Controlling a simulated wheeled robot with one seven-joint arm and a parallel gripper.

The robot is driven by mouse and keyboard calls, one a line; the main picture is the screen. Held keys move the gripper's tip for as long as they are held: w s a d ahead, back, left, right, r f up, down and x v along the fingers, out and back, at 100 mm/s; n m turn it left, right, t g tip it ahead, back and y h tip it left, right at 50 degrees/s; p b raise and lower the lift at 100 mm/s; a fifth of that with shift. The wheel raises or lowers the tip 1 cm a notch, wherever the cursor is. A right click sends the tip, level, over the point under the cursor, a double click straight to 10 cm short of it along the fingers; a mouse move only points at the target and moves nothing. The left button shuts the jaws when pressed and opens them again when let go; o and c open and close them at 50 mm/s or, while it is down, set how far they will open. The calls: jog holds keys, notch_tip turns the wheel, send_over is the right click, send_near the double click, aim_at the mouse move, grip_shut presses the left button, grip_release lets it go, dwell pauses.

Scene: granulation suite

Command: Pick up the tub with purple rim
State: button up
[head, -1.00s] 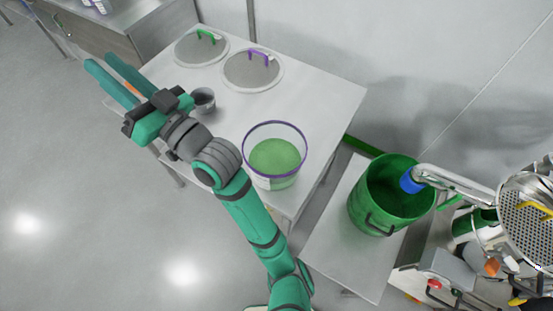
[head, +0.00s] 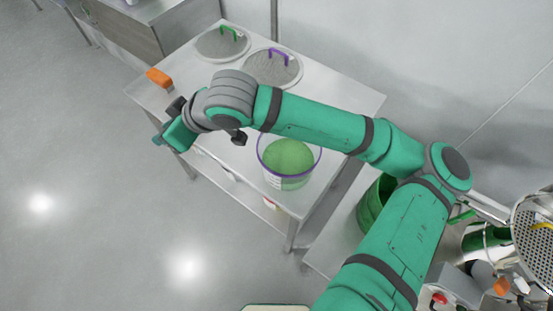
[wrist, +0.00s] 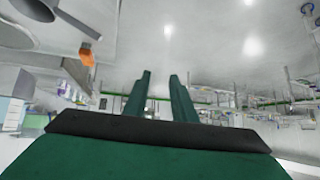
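The tub with the purple rim (head: 288,182) stands upright on the steel table (head: 350,100). It is clear-walled and holds green contents. My forearm passes just behind it and covers part of its far rim in the head view. My gripper (head: 160,136) is to the left of the tub, past the table's front-left edge, and points away from it. In the wrist view my gripper (wrist: 159,82) has its two fingers apart with nothing between them. The tub is not seen in the wrist view.
Two round lids lie at the table's back, one with a green handle (head: 228,33) and one with a purple handle (head: 278,54). An orange block (head: 159,77) is at the left edge. A green bucket (head: 371,203) stands right, partly behind my arm.

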jog(key=s+d+f+m+g+h, duration=0.1)
jog(key=d+f+h, duration=0.2)
jog(key=d, duration=0.4)
jog(key=s+d+f+h, duration=0.1)
jog(key=d+f+h, duration=0.2)
jog(key=d, duration=0.5)
jog(key=s+d+f+m+g+h, duration=0.1)
jog(key=d+f+h, duration=0.2)
jog(key=d, duration=0.5)
jog(key=shift+d+f+m+g+h, duration=0.15)
jog(key=shift+m+g+h, duration=0.15)
send_over(275, 185)
jog(key=f, duration=0.4)
jog(key=shift+a+f, duration=0.25)
jog(key=shift+a, duration=0.05)
jog(key=shift+a+f, duration=0.1)
jog(key=shift+f, duration=0.35)
jog(key=f, duration=0.5)
jog(key=shift+d, duration=0.3)
grip_shut()
jog(key=shift+w, duration=0.15)
